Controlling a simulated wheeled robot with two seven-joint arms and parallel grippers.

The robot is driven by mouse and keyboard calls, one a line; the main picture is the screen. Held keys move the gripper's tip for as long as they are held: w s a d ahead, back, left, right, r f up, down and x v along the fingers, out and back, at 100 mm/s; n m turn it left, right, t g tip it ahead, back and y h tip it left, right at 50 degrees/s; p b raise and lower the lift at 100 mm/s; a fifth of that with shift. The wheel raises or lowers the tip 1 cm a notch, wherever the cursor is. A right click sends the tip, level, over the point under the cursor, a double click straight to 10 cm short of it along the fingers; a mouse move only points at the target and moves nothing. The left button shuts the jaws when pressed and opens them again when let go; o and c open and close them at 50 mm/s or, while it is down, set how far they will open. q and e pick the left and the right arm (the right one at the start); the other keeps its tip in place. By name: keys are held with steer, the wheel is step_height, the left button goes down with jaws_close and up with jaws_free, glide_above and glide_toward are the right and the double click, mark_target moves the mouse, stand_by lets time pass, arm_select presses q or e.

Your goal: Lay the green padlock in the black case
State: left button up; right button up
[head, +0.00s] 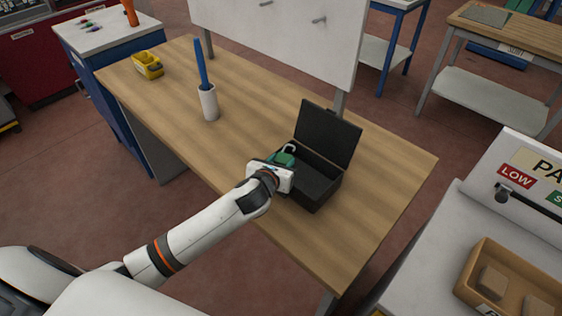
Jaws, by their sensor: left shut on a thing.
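The green padlock (284,157) with a pale shackle shows just beyond my left gripper (272,170). My left gripper is shut on the padlock, at the left edge of the case in the picture; its fingers are mostly hidden behind the white gripper body. The black case (332,192) stands on the wooden table with its lid raised at the back. Its dark inside shows to the right of the gripper. I cannot tell how high the padlock is above the case. My right gripper is not in view.
On the wooden table (165,100) a white cup (209,103) holds a blue stick, and a yellow bin (148,65) sits at the far left. A white panel (275,35) rises behind the table.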

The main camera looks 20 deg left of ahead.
arm_select(q)
steer(key=o, duration=0.8)
steer(key=shift+f, duration=0.1)
steer(key=shift+c, duration=0.2)
steer(key=shift+s+r, duration=0.1)
steer(key=shift+r, duration=0.1)
steer(key=b+v, duration=0.1)
steer(key=v, duration=1)
steer(key=shift+s+r, duration=0.25)
steer(key=shift+s, duration=0.1)
